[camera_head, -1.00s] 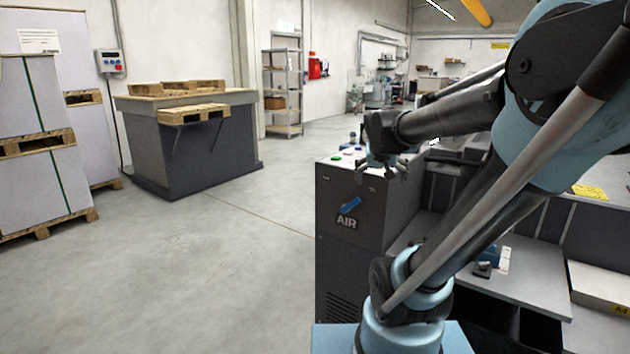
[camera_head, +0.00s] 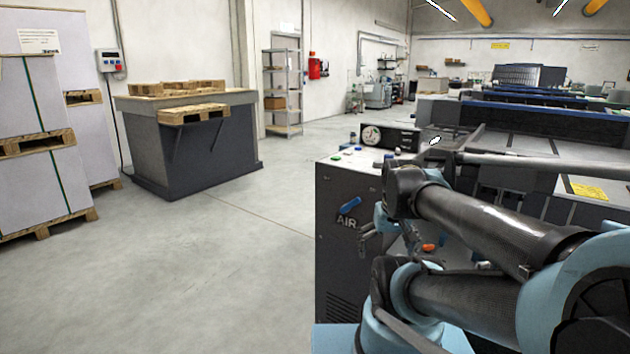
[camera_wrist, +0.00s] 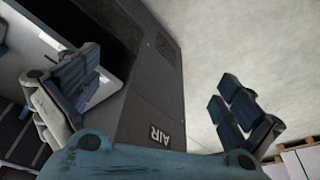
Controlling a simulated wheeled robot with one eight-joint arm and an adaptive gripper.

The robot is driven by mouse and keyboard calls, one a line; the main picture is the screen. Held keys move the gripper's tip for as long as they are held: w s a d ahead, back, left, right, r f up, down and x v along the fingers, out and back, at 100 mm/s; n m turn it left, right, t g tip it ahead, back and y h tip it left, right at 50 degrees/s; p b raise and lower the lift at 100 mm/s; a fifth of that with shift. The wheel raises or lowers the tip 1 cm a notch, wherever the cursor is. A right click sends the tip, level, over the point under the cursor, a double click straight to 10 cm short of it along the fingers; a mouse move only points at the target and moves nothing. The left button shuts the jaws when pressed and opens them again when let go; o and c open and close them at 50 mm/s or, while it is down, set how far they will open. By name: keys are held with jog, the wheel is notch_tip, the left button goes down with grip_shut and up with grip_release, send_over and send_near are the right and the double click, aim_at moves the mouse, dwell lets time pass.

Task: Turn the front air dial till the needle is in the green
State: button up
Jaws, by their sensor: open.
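The blue air dial (camera_head: 349,206) is on the front of the dark cabinet (camera_head: 336,262), just above the AIR lettering. Its handle lies slanted. The round gauge (camera_head: 371,135) stands at the back of the cabinet top; its needle is too small to read. My gripper (camera_head: 388,243) is low at the cabinet, to the right of and below the dial in the head view, apart from it and partly hidden by my arm. In the wrist view my gripper (camera_wrist: 158,92) is open and empty, fingers wide apart. The AIR lettering (camera_wrist: 160,134) shows there; the dial does not.
An orange object (camera_head: 429,247) lies to the right of my gripper. Long machines fill the right side. The floor (camera_head: 220,270) left of the cabinet is clear, with pallets beyond.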

jog(key=shift+s+a+f+g, duration=0.15)
jog(key=shift+s+f, duration=0.15)
jog(key=shift+s, duration=0.15)
jog(key=shift+s+d+f+g, duration=0.15)
jog(key=shift+s+f, duration=0.1)
jog(key=shift+s, duration=0.15)
jog(key=shift+c, duration=1.1)
jog(key=shift+s+a, duration=0.1)
jog(key=shift+s, duration=0.1)
jog(key=c, duration=0.4)
jog(key=shift+n+g, duration=0.3)
jog(key=shift+n, duration=0.4)
jog(key=w+r, duration=0.2)
jog(key=r, duration=0.1)
jog(key=w+r, duration=0.2)
jog(key=r, duration=0.1)
jog(key=w+r, duration=0.2)
jog(key=r, duration=0.1)
jog(key=shift+d+r, duration=0.1)
jog(key=shift+d, duration=0.15)
jog(key=c, duration=0.6)
notch_tip(320, 180, up, 25)
jog(key=n+g, duration=0.2)
jog(key=n, duration=0.3)
send_over(378, 164)
jog(key=w, duration=0.2)
jog(key=f, duration=1.7)
jog(key=shift+d+f, duration=0.1)
jog(key=shift+d, duration=0.1)
jog(key=c, duration=1)
